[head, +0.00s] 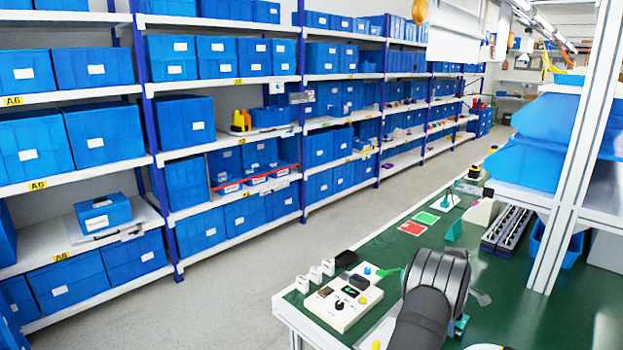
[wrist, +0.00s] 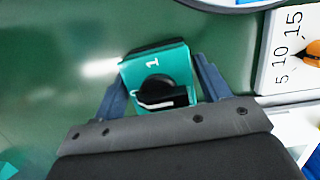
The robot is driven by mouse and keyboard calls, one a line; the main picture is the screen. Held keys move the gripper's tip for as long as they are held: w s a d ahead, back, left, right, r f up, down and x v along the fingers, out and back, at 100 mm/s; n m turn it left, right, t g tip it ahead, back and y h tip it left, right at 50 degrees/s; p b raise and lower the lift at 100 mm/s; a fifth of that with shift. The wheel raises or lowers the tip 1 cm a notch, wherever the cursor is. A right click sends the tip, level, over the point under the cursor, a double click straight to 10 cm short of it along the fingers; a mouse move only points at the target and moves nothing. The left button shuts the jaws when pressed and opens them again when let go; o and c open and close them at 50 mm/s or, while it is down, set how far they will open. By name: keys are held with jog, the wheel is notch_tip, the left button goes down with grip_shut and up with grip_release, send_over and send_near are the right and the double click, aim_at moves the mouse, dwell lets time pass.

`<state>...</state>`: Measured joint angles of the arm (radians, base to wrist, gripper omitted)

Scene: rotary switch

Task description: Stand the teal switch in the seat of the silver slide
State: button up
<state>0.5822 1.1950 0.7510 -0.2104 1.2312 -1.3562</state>
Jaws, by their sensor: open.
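The teal switch (wrist: 160,72) lies between the two blue-grey fingers of my gripper (wrist: 161,88) in the wrist view. It has a black knob with a white mark and a white "1" on its face. The fingers are open, one on each side of it; I cannot tell whether either touches. In the head view my gripper (head: 455,290) is over the green table and mostly hidden by my arm; a bit of teal (head: 461,324) shows beside it. I cannot surely identify the silver slide; dark rails with silver edges (head: 506,229) lie farther back. No seat is clear.
A cream panel with knobs (head: 343,302) stands left of my arm, with small white blocks (head: 315,274) beside it. A teal wedge (head: 454,231) and red and green patches (head: 411,228) are farther back. A white frame post (head: 572,160) rises at the right.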

jog(key=c, duration=0.7)
jog(key=shift+r, duration=0.1)
jog(key=shift+r, duration=2.4)
jog(key=shift+r, duration=0.1)
